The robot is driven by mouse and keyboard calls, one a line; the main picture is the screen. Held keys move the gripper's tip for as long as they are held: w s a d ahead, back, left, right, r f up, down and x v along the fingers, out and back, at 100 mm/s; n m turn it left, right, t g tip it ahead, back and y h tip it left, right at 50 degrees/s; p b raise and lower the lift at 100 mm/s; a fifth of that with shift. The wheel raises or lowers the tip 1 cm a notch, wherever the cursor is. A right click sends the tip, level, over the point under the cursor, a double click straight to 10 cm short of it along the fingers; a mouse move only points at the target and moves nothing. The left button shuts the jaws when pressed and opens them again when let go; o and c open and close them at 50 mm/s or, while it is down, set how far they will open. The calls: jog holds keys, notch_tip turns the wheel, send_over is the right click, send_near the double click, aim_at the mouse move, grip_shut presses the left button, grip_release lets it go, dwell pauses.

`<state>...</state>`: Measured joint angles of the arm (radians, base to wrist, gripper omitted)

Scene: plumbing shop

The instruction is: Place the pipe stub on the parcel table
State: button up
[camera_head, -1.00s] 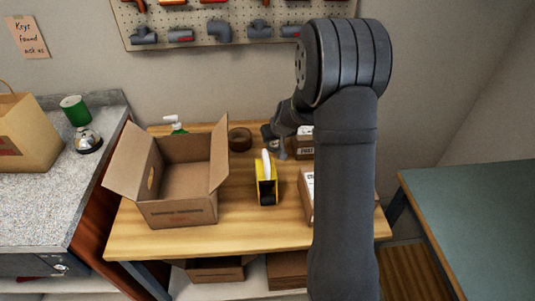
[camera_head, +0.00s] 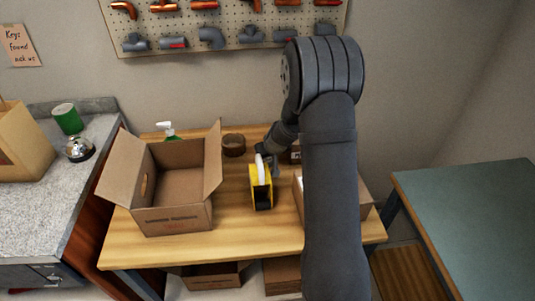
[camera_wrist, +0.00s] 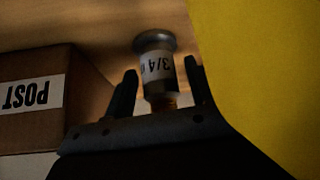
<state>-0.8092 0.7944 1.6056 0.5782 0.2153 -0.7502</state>
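The pipe stub (camera_wrist: 155,68), a short grey piece with a dark flared end and a white "3/4" label, shows in the wrist view. It is between my gripper's (camera_wrist: 160,82) two dark fingers, with a narrow gap visible on each side, so the fingers look open around it. In the head view my gripper (camera_head: 274,170) is low over the wooden table (camera_head: 240,240), right behind the yellow tape dispenser (camera_head: 261,190). The stub cannot be made out there. Whether the stub touches the wood is not clear.
The yellow dispenser fills the right of the wrist view, very close to my gripper. A brown box labelled POST (camera_wrist: 30,95) is at left. An open carton (camera_head: 180,190) and a brown tape roll (camera_head: 233,145) stand on the table. The table's front strip is clear.

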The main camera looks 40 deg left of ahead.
jog(key=shift+r, duration=0.1)
jog(key=shift+r, duration=0.25)
jog(key=v, duration=1.1)
jog(key=shift+s+d+r, duration=0.15)
jog(key=shift+d+r, duration=0.05)
jog(key=shift+d, duration=0.05)
jog(key=x, duration=1.2)
jog(key=shift+f, duration=0.1)
jog(key=shift+r, duration=0.6)
